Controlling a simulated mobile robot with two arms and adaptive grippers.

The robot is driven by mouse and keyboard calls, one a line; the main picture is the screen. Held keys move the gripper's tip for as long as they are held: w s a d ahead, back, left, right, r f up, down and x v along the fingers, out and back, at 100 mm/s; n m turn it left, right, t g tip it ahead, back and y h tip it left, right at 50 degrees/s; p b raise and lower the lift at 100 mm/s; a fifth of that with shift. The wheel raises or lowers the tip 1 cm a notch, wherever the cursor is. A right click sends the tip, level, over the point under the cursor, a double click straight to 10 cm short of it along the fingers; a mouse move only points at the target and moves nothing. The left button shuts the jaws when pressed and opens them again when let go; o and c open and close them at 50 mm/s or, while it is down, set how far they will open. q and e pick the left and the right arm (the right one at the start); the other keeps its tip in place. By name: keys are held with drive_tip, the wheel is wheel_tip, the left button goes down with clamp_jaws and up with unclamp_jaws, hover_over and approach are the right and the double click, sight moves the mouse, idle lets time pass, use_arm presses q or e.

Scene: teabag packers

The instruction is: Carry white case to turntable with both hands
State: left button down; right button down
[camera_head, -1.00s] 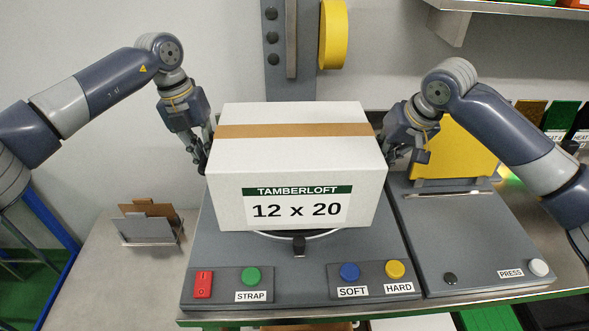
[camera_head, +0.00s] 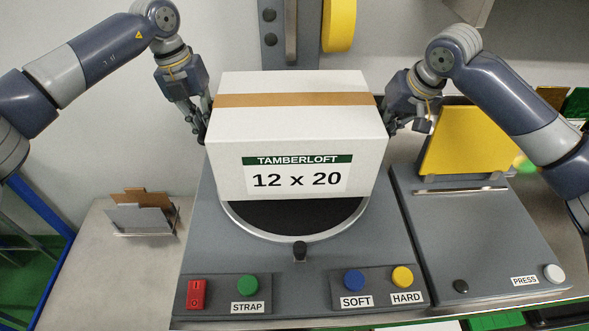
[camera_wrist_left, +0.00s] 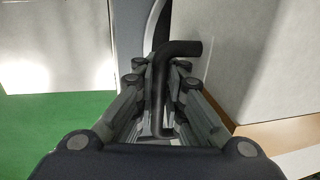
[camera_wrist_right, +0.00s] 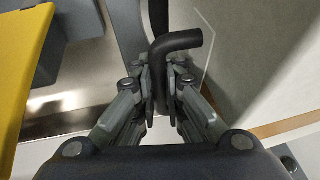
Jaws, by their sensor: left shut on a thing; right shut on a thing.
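The white case (camera_head: 228,170) has a brown tape band on top and a front label reading TAMBERLOFT 12 x 20. It sits over the back part of the turntable (camera_head: 294,222), whose dark disc and pale rim show in front of it; whether it touches the disc I cannot tell. My left gripper (camera_head: 203,130) is at the case's left side, shut on a black handle (camera_wrist_left: 164,85) in the left wrist view. My right gripper (camera_head: 392,125) is at the right side, shut on a matching black handle (camera_wrist_right: 160,80) in the right wrist view.
A front panel carries a red switch (camera_head: 196,294) and green (camera_head: 247,285), blue (camera_head: 354,281) and yellow (camera_head: 402,276) buttons. At right stands a press with a yellow plate (camera_head: 468,140). A small card holder (camera_head: 143,215) stands on the left table. A column rises behind the case.

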use_arm(q)
drive_tip(key=shift+a+r, duration=0.2)
drive_tip(key=shift+a, duration=0.05)
use_arm(e)
drive_tip(key=shift+d+r, duration=0.25)
drive_tip(key=shift+d, duration=0.05)
use_arm(q)
drive_tip(key=shift+f, duration=0.1)
